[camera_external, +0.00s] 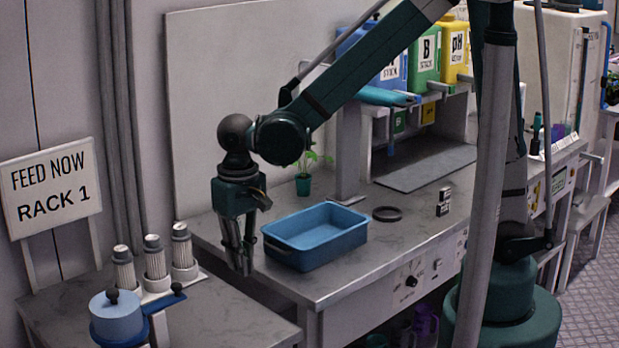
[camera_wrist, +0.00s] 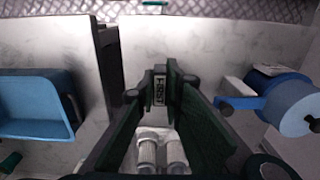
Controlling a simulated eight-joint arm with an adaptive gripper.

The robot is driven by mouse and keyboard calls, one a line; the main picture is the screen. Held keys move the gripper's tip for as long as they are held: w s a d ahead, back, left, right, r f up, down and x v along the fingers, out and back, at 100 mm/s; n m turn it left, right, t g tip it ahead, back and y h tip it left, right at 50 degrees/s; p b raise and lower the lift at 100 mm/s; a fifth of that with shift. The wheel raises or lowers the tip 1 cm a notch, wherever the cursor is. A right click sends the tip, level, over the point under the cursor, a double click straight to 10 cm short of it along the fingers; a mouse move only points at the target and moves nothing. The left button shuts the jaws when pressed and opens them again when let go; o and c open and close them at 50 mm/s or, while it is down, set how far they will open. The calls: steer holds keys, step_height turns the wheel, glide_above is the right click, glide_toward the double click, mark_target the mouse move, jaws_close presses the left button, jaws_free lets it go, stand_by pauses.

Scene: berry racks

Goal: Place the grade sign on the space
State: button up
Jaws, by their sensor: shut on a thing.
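My gripper (camera_external: 240,262) points down in the external view, near the left end of the long bench and by the gap to the front-left table. In the wrist view my gripper (camera_wrist: 160,86) is shut on a small dark plate with pale lettering, which appears to be the grade sign (camera_wrist: 158,92). The sign is gripped between the fingertips, and its text is too small to read. In the external view the sign cannot be made out between the fingers. I cannot tell which spot is the space for it.
A blue tray (camera_external: 318,236) stands on the bench just right of my gripper. Cylindrical filters (camera_external: 154,262) and a blue lidded pot (camera_external: 118,318) stand on the left table. A seedling pot (camera_external: 303,184), a dark ring (camera_external: 387,214) and a black-and-white block (camera_external: 444,202) are on the bench.

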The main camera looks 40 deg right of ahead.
glide_above(247, 330)
step_height(247, 330, down, 6)
steer(key=shift+f, duration=0.25)
steer(key=shift+f, duration=0.1)
stand_by(0.3)
steer(key=shift+f+b, duration=0.45)
steer(key=shift+f, duration=2.35)
steer(key=shift+f, duration=0.1)
steer(key=shift+f+b, duration=0.35)
steer(key=shift+f, duration=1.65)
steer(key=shift+f, duration=0.2)
steer(key=o, duration=0.8)
steer(key=shift+c, duration=0.2)
steer(key=shift+r, duration=0.3)
